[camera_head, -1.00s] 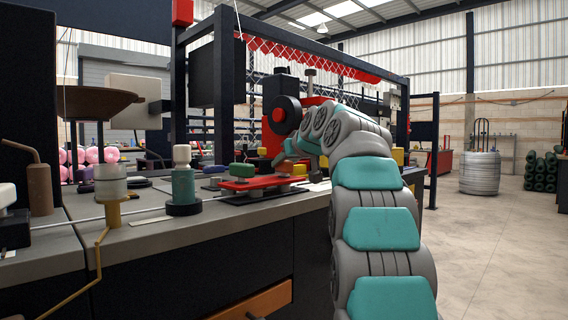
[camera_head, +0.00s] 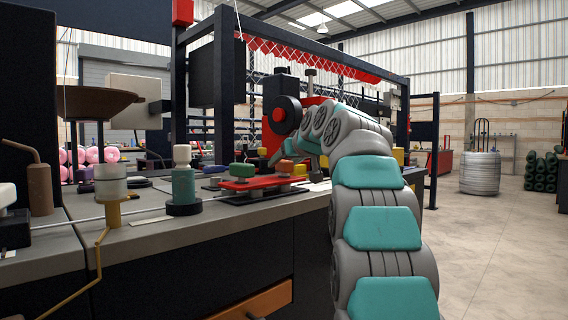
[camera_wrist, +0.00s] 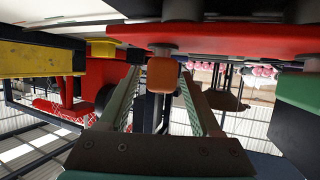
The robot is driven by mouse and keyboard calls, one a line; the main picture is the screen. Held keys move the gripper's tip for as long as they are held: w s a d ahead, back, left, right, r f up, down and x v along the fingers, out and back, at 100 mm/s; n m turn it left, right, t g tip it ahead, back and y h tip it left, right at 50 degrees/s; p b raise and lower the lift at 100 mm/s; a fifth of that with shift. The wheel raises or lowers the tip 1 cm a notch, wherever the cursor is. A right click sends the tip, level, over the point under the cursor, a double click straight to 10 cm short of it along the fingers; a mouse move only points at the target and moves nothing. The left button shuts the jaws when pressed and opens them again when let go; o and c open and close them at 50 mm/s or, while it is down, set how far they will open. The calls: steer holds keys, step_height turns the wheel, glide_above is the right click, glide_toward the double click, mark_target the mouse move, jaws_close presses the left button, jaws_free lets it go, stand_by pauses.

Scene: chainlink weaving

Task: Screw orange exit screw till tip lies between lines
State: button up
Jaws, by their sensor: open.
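The orange screw (camera_head: 285,167) stands at the right end of a red plate (camera_head: 262,184) on the bench, with a green knob (camera_head: 242,170) at the plate's left. In the wrist view, the orange screw head (camera_wrist: 162,75) shows between the two fingers of my gripper (camera_wrist: 160,88), near their tips. The fingers are open, with a gap on each side of the head. In the head view my gripper (camera_head: 279,156) is small and partly hidden by my arm. The screw's tip and the lines cannot be made out.
A teal spool-like post (camera_head: 183,190) stands left of the plate on the grey bench (camera_head: 150,232). A yellow block (camera_wrist: 40,59) and a green block (camera_wrist: 299,92) flank the screw in the wrist view. A dark frame with wire mesh rises behind.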

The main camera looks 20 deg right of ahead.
steer(key=v, duration=0.7)
steer(key=shift+s, duration=0.3)
